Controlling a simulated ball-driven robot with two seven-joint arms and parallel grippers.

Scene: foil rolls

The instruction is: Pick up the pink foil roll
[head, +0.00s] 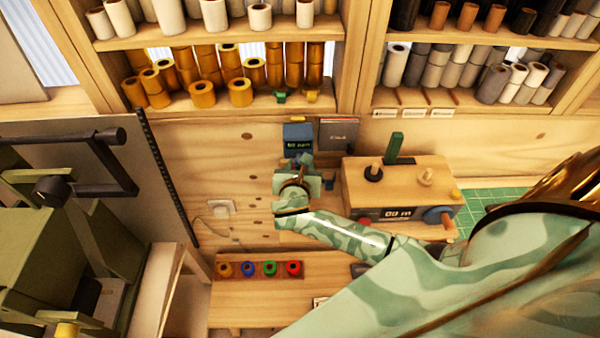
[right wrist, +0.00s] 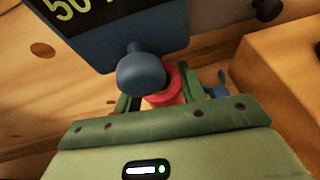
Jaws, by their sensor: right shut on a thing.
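A blue knob partly covers the roll in that view. In the head view my right gripper (head: 303,165) is at the back wall, just below a blue device with a display; I cannot make out the pink roll there. My left gripper is not in view.
The blue device (head: 297,138) is close to my right gripper; its dark blue knob (right wrist: 141,74) is very near the fingers. A wooden box with a display (head: 400,185) stands to the right. A rack of coloured rolls (head: 260,269) lies below. Shelves of rolls are above.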

